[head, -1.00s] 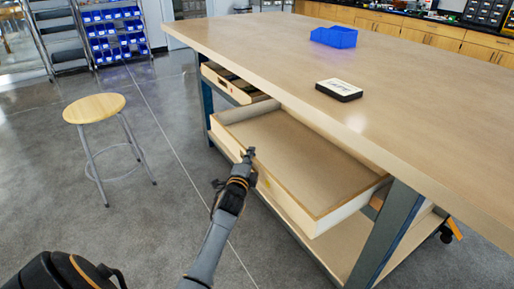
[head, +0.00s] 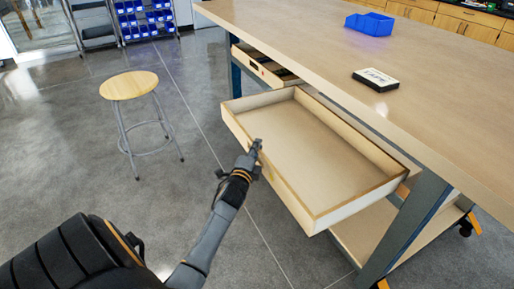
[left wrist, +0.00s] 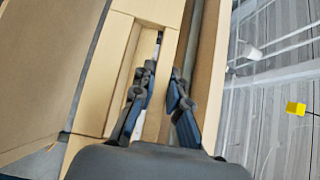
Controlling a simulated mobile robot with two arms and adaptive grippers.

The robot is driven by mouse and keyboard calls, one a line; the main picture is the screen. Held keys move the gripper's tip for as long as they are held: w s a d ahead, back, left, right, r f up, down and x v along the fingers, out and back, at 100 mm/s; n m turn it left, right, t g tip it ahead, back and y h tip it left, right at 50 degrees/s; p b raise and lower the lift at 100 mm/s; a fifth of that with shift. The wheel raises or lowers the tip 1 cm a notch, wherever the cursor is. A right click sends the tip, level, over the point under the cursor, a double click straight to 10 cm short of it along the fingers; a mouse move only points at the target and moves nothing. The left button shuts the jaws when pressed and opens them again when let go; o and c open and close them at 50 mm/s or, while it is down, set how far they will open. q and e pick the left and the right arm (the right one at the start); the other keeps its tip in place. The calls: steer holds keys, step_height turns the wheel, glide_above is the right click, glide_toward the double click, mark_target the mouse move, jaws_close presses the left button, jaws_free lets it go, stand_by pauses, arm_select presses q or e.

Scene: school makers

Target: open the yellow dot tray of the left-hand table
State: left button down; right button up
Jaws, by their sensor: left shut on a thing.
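The wooden tray (head: 315,145) under the table (head: 300,45) is pulled well out in the head view. Its shallow inside looks empty. My left gripper (head: 257,145) is at the middle of the tray's front wall and shut on it. In the left wrist view its two dark fingers (left wrist: 162,82) stand on either side of a thin wooden wall. My right gripper is out of view.
A second tray (head: 265,70) with dark items sits slightly open to the left. A stool (head: 130,87) stands on the left floor. A blue bin (head: 370,24) and a labelled box (head: 376,81) lie on the tabletop. The floor between stool and tray is clear.

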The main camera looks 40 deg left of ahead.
arm_select(q)
steer(key=c, duration=1.3)
jaws_free()
steer(key=v, duration=1.2)
